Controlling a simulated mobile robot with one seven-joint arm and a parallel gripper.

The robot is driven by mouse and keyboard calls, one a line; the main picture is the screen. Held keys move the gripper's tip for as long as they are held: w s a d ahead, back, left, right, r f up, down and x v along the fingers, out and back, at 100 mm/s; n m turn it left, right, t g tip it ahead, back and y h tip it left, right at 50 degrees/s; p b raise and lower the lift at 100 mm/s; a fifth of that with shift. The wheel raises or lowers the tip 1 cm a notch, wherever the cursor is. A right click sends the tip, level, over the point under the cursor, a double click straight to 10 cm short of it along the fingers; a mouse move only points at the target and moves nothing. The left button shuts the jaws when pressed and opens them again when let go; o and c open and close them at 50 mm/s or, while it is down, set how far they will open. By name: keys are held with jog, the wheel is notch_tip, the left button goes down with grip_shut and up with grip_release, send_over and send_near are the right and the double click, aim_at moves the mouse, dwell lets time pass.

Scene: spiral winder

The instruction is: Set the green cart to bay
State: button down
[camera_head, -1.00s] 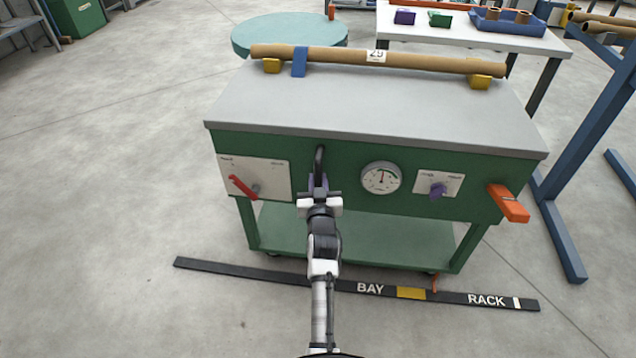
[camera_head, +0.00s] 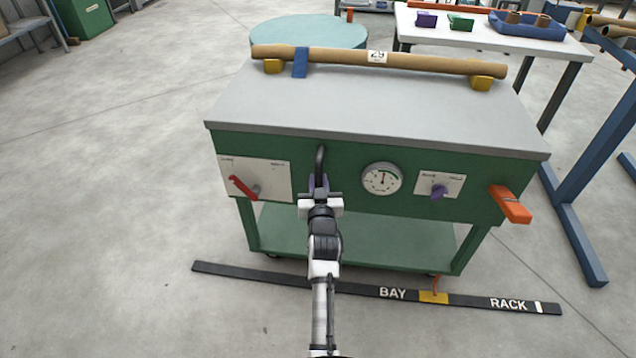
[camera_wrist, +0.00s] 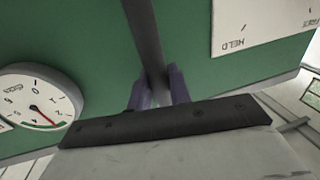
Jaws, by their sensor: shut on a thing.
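The green cart (camera_head: 345,150) has a grey top and stands in front of me. My gripper (camera_head: 319,188) is shut on the dark upright handle (camera_head: 320,160) on the cart's front; the wrist view shows the purple fingers (camera_wrist: 158,90) on either side of the handle (camera_wrist: 143,35). A black floor strip (camera_head: 345,286) runs below the cart with the words BAY and RACK.
A long brown tube (camera_head: 430,62) marked 29 lies on yellow cradles on the cart. A blue rack (camera_head: 580,235) stands right; floor at left is clear.

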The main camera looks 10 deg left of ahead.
jog(key=shift+r, duration=0.15)
jog(key=c, duration=1.3)
grip_release()
jog(key=shift+c, duration=0.2)
jog(key=shift+s, duration=0.1)
